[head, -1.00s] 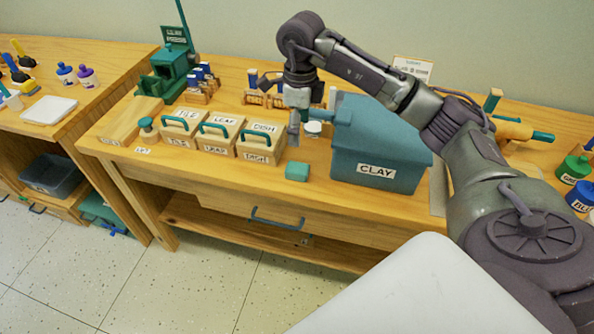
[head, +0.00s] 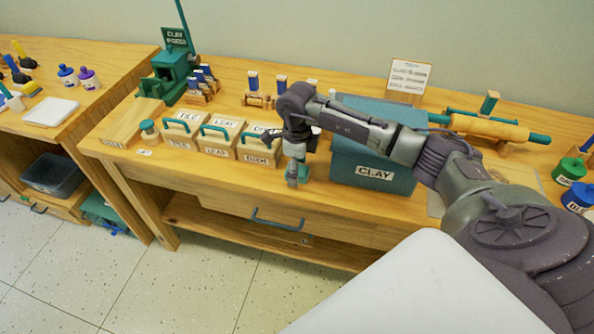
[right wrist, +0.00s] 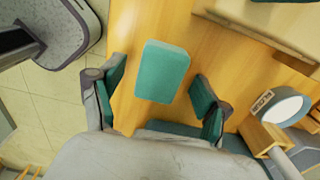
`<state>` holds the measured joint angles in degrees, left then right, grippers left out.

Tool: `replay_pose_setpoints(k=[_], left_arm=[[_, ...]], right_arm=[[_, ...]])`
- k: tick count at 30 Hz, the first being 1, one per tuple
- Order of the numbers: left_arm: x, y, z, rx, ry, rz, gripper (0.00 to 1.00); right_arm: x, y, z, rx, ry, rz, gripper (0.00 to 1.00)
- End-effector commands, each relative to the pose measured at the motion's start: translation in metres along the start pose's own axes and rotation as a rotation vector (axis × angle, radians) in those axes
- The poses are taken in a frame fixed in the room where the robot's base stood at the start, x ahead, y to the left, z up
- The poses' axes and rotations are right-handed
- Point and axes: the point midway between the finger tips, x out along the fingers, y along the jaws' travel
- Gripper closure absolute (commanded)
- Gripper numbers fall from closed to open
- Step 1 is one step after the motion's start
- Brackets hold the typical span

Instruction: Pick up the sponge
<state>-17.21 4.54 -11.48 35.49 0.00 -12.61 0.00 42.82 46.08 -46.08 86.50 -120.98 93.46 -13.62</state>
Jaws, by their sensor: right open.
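The sponge (right wrist: 162,72) is a teal block lying flat on the wooden table. In the right wrist view it shows whole, between the spread fingers of my right gripper (right wrist: 160,92) and a little beyond them, with a gap on each side. In the head view my right gripper (head: 293,178) points down over the sponge's spot near the table's front edge and largely hides it. The right gripper is open and holds nothing. My left gripper is not in view.
A teal CLAY bin (head: 374,173) stands just right of the gripper. The wooden DISH box (head: 257,150) stands close on its left, beside the LEAF box (head: 216,151). The table (head: 235,182) has a drawer handle (head: 277,219) below its front edge.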

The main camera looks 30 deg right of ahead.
Motion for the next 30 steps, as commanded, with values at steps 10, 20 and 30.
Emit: replay_pose_setpoints(k=[10,20,30], left_arm=[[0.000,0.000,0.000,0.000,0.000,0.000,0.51],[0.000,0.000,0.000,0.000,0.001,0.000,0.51],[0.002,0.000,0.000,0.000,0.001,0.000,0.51]], right_arm=[[0.005,0.000,0.000,-0.001,-0.001,0.000,0.32],[0.005,0.000,0.000,-0.001,-0.001,0.000,0.72],[-0.009,-0.001,0.001,-0.001,-0.003,-0.004,0.72]])
